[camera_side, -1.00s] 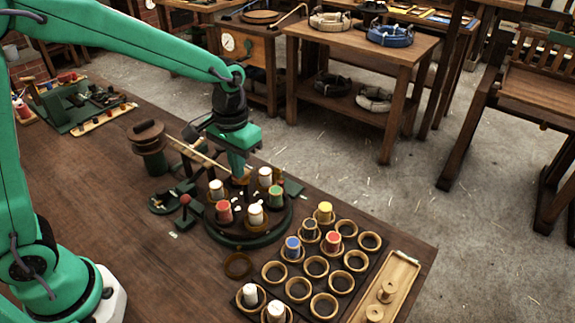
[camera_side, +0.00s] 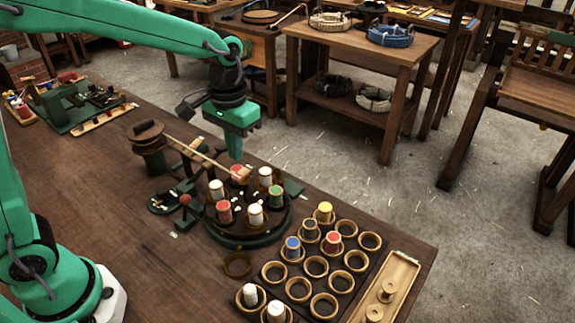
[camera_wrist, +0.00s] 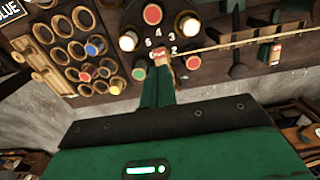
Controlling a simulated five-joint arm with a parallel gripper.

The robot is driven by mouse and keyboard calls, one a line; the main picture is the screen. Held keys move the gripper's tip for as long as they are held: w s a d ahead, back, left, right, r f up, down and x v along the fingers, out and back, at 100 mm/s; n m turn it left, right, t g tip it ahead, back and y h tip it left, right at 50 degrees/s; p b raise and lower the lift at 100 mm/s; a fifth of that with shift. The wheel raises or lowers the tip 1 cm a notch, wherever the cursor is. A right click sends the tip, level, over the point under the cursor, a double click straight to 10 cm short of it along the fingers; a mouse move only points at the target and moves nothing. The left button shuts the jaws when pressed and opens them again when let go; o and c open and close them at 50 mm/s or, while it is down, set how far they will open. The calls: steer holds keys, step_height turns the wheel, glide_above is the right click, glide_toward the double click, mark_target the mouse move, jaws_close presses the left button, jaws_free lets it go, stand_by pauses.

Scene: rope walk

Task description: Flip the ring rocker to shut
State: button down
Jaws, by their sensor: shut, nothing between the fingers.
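The dark round ring (camera_side: 243,240) stands on the bench with several white, red and green-topped bobbins around it. Between bobbins on its far side is a small red piece (camera_side: 238,171), which may be the rocker. In the wrist view a red piece with pale marks (camera_wrist: 160,53) shows just beyond my fingertips, beside painted numbers; I cannot read the marks or tell its tilt. My gripper (camera_side: 236,158) is shut and empty, pointing down just above the red piece. Its fingers (camera_wrist: 165,66) hide part of the ring in the wrist view.
A rack of ring-shaped holders (camera_side: 315,266) with a few bobbins stands at the right. A wooden tray (camera_side: 400,271) lies beside it. A pale rod (camera_side: 195,153) slants close by my gripper, near a dark spool (camera_side: 150,145). The bench's left middle is clear.

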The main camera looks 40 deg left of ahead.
mark_target(235, 176)
steer(key=shift+r, duration=1.65)
steer(key=s+a+r+t, duration=0.1)
steer(key=s+a, duration=0.3)
steer(key=s, duration=0.4)
steer(key=s+a+r+t, duration=0.2)
steer(key=s+a+t, duration=0.2)
steer(key=s, duration=0.4)
steer(key=shift+t, duration=0.3)
steer(key=shift+w, duration=0.1)
